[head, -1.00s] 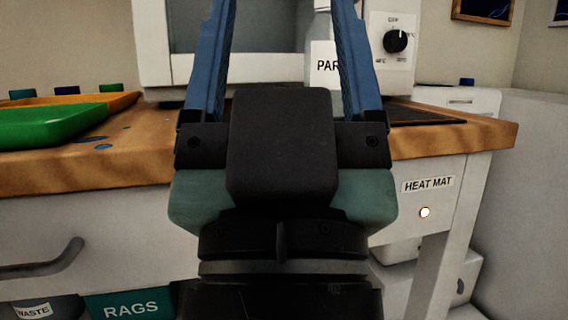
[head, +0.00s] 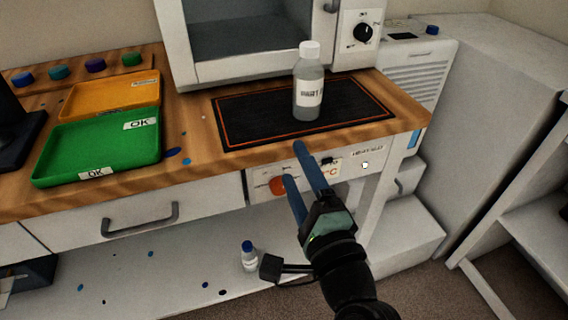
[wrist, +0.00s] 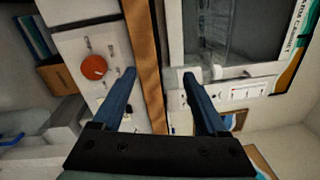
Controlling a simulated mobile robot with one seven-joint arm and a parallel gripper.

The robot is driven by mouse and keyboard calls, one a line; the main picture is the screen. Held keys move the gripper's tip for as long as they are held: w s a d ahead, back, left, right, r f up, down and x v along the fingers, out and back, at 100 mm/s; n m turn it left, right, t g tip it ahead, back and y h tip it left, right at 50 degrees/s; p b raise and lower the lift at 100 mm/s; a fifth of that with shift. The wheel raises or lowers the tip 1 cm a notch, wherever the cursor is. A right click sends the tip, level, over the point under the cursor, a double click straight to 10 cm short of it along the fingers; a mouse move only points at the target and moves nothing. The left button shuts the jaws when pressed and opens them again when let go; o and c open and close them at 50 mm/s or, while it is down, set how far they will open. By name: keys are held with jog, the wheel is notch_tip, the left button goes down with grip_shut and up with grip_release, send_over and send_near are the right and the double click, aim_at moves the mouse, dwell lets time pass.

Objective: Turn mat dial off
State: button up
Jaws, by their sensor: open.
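The mat dial, a round orange-red knob (head: 278,185), sits on the white control panel (head: 345,181) under the table's front edge. It also shows in the wrist view (wrist: 94,67), left of the fingers; its exact setting is too small to read. My gripper (head: 295,161) is open, its two blue fingers reaching toward the panel near the dial. In the wrist view the gripper (wrist: 158,74) has nothing between its fingers, and the dial lies outside them. I cannot tell whether a finger touches the dial. The black heat mat (head: 245,125) with an orange border lies on the table above.
A labelled bottle (head: 308,85) stands on the mat. Behind is a white oven-like cabinet (head: 250,68) with a black knob (head: 363,33). Green (head: 100,145) and orange (head: 112,93) trays lie left. A drawer handle (head: 140,222) juts out. A small bottle (head: 249,256) stands on the lower shelf.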

aim_at(281, 190)
jog(key=s+d+f+m+p, duration=0.2)
jog(key=s+f+m+p, duration=0.2)
jog(key=s+f+m, duration=0.8)
jog(key=w+a+m, duration=0.1)
jog(key=w, duration=0.4)
jog(key=w+a+r+m, duration=0.1)
jog(key=w, duration=0.4)
jog(key=w+a+m+b, duration=0.1)
jog(key=w+a, duration=0.1)
jog(key=w, duration=0.4)
jog(key=shift+r+g, duration=0.3)
grip_shut()
